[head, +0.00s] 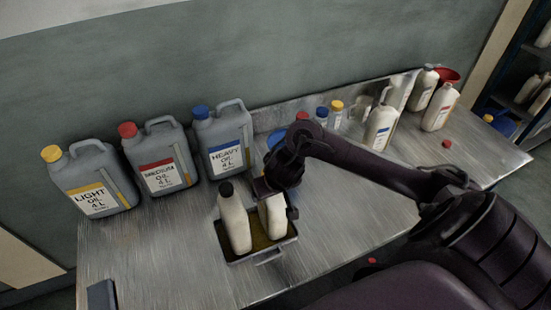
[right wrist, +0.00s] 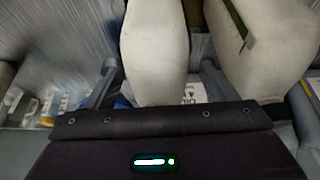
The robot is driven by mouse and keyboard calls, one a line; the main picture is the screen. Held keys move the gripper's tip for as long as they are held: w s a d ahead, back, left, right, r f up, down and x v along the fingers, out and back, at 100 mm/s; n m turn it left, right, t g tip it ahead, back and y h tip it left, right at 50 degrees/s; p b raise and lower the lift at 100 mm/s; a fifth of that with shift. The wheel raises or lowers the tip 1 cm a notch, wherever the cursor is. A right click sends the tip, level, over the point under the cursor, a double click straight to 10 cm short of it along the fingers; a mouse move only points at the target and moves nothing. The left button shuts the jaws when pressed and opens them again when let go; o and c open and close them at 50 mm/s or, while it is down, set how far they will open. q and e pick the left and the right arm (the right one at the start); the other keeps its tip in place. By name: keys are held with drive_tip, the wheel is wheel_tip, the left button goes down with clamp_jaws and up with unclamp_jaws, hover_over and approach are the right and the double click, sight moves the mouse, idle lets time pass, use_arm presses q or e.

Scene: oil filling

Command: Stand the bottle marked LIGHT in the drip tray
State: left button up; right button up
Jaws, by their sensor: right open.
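Two cream bottles stand in the drip tray (head: 262,258): a left one with a black cap (head: 236,225) and a right one (head: 273,218) whose top is hidden by my right gripper (head: 276,189). The gripper is open, around or close against the right bottle's upper part. The right wrist view shows one cream bottle (right wrist: 156,45) in the middle and another (right wrist: 262,45) at the right. I cannot read a LIGHT mark on either bottle. A grey can with a yellow cap (head: 92,184) is labelled LIGHT OIL 4 L. My left gripper is out of view.
Small capped containers (head: 328,115) and cream bottles (head: 381,127), (head: 439,107) stand along the bench's back, with a red funnel (head: 447,75).

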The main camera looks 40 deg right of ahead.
drive_tip(key=p+v, duration=0.5)
drive_tip(key=v, duration=0.5)
drive_tip(key=shift+s+r, duration=0.1)
